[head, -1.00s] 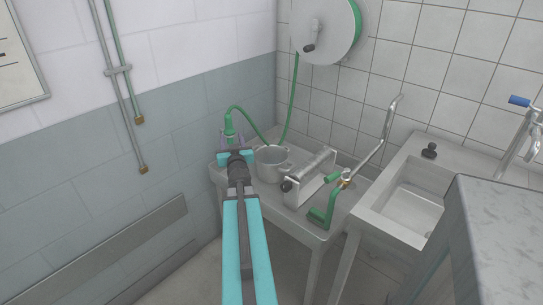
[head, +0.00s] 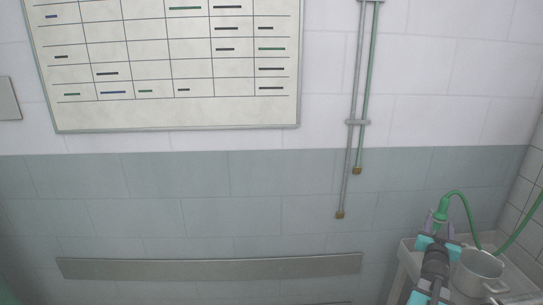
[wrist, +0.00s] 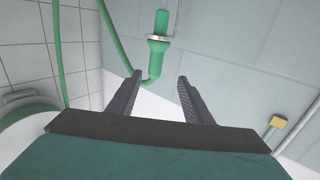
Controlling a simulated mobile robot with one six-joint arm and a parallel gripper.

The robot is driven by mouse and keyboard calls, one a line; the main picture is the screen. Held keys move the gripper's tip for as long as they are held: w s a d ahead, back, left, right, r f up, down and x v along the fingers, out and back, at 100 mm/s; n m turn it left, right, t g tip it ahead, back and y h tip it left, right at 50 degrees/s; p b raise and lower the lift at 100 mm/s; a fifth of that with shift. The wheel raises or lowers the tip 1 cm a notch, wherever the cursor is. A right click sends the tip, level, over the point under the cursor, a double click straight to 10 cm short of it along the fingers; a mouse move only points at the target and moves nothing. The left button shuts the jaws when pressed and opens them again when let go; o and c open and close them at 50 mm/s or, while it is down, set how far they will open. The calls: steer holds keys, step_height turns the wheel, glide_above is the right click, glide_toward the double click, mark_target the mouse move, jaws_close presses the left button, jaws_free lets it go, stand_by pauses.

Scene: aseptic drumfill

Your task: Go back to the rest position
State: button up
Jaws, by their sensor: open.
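My gripper (wrist: 160,78) is open, with its two dark fingers apart and nothing between their tips. A green hose nozzle (wrist: 158,40) with a pale collar is just beyond the fingertips in the wrist view, and its green hose loops below it. In the head view my gripper (head: 431,221) is at the lower right, close to the nozzle (head: 441,208). Whether they touch is not clear there.
A steel pot (head: 480,270) stands on the table (head: 405,258) beside my gripper. Two wall pipes (head: 356,120) hang left of it. A whiteboard (head: 170,115) and a metal wall rail (head: 210,267) are on the left wall.

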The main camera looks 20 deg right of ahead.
steer(key=w+a+f+n+t+y, duration=0.1)
steer(key=w+a+f+n+y, duration=0.15)
steer(key=w+a+f, duration=0.55)
steer(key=w+a+f+n+t+y, duration=0.1)
steer(key=w+a+f+t+y, duration=0.3)
steer(key=w+a, duration=0.75)
steer(key=a+f+n+g+y+p, duration=0.1)
steer(key=a+f+g+y, duration=0.15)
steer(key=a+f, duration=0.8)
steer(key=a+f+n+g+y+p, duration=0.1)
steer(key=a+f+n+g+y, duration=0.15)
steer(key=a+f, duration=0.75)
steer(key=s+a+f+n+g+y, duration=0.1)
steer(key=s+a+f+g, duration=0.1)
steer(key=s+a+f, duration=0.4)
steer(key=s+a+f+g, duration=0.2)
steer(key=s+a+f, duration=0.15)
steer(key=a, duration=0.45)
steer(key=s+a+f+n+g+y, duration=0.1)
steer(key=s+a+f+g, duration=0.3)
steer(key=a, duration=0.3)
steer(key=s+a+n+g, duration=0.1)
steer(key=s+g, duration=0.3)
steer(key=s, duration=0.8)
steer(key=s+a+f+g+y, duration=0.1)
steer(key=s+a+g, duration=0.3)
steer(key=s, duration=0.8)
steer(key=shift+s+a+f+n, duration=0.15)
steer(key=shift+a+f+n, duration=0.15)
steer(key=shift+a+n, duration=0.1)
